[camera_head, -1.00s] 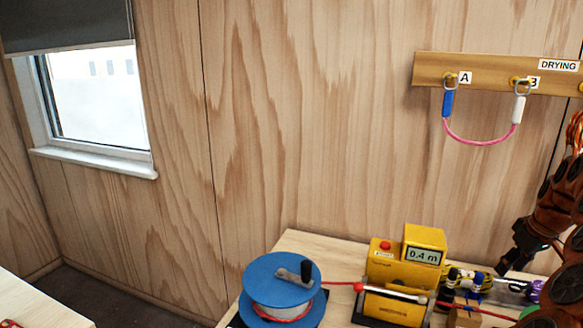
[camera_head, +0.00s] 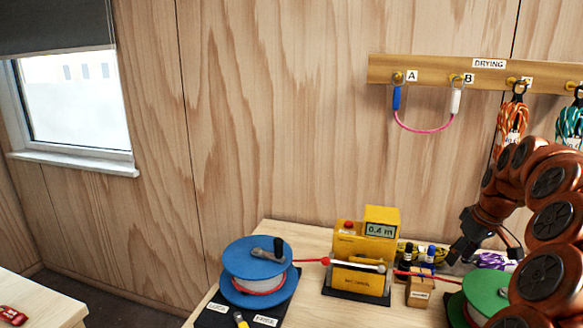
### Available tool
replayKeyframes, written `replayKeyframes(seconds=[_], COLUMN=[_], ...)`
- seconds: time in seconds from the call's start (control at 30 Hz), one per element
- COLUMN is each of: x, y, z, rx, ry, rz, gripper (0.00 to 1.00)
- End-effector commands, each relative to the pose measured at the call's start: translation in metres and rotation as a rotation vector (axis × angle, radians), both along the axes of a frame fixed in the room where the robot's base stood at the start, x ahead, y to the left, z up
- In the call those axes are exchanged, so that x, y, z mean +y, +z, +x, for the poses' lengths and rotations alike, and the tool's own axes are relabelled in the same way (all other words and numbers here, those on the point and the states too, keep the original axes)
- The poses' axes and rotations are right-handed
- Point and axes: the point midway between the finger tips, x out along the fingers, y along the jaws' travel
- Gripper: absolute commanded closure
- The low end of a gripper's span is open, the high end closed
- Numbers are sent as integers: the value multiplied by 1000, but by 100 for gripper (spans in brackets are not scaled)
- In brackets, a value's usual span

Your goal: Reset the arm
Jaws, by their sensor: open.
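My gripper (camera_head: 480,250) hangs at the right of the view, fingers pointing down over the back right of the workbench. It is open, and I see nothing between its fingers. My arm folds up and around it on the right side. A pink sling with a blue end and a white end (camera_head: 425,131) hangs from hooks A and B of the drying rail (camera_head: 440,76), well away from the gripper to the upper left.
A blue reel (camera_head: 253,266), a yellow meter reading 0.4 m (camera_head: 362,255) and a green reel (camera_head: 486,293) stand on the workbench (camera_head: 300,236), a red rope running along them. Bottles (camera_head: 416,257) and small blocks are near the gripper. Coiled ropes (camera_head: 512,125) hang at right.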

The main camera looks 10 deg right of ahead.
Motion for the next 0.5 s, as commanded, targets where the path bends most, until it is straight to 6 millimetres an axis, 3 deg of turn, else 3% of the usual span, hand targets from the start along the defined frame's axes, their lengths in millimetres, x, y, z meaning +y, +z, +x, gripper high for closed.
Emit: replayKeyframes(seconds=[0.27, 0.5], x=[83, 191], y=[13, 18], z=[3, -24], rx=[27, 93], ry=[63, 119], rz=[28, 46], gripper=[52, 52])
